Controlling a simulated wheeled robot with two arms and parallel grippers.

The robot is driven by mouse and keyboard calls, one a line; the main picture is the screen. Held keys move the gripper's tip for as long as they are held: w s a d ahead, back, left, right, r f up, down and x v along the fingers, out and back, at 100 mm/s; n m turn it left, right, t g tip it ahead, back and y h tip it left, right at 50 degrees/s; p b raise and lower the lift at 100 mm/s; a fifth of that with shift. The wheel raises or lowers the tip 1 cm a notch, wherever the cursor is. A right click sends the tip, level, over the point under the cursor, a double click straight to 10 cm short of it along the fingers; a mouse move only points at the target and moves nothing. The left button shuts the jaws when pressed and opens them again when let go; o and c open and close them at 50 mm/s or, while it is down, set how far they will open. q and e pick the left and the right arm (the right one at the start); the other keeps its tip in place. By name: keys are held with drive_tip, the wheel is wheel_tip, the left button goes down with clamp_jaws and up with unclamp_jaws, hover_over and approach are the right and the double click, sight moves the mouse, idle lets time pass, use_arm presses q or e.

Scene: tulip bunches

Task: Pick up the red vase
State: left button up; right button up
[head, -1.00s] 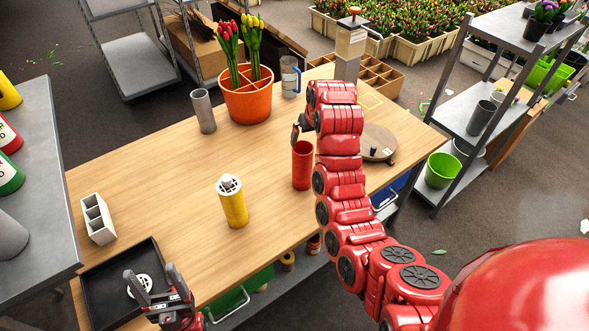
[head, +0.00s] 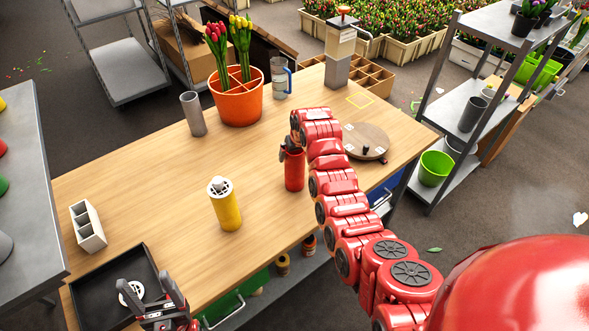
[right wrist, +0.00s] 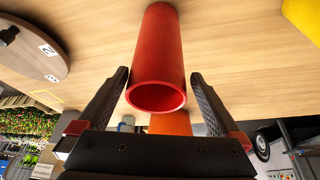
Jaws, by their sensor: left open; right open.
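The red vase (head: 294,172) stands upright on the wooden table, near its front edge, in the head view. In the right wrist view the red vase (right wrist: 159,60) shows its open mouth, with a dark finger on either side of it. My right gripper (head: 291,147) is at the top of the vase and partly hides its rim. In the right wrist view my right gripper (right wrist: 158,85) is open, with gaps between both fingers and the vase. My left gripper (head: 152,292) is open and empty, above the black tray (head: 75,306).
A yellow vase (head: 226,208) with a white top stands left of the red vase. An orange pot (head: 238,103) of tulips, a grey cylinder (head: 193,114) and a glass mug (head: 281,78) stand behind. A round turntable (head: 366,141) lies to the right. The table between is clear.

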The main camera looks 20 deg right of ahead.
wheel_tip(320, 180, down, 3)
drive_tip(key=shift+w+d+f+p, duration=0.1)
drive_tip(key=shift+f+p, duration=0.05)
drive_tip(key=shift+p, duration=1.05)
drive_tip(key=shift+w+f, duration=0.25)
drive_tip(key=shift+f, duration=0.2)
drive_tip(key=shift+w+f+p, duration=0.1)
drive_tip(key=shift+f+p, duration=0.25)
drive_tip(key=shift+f, duration=0.1)
drive_tip(key=c, duration=1.5)
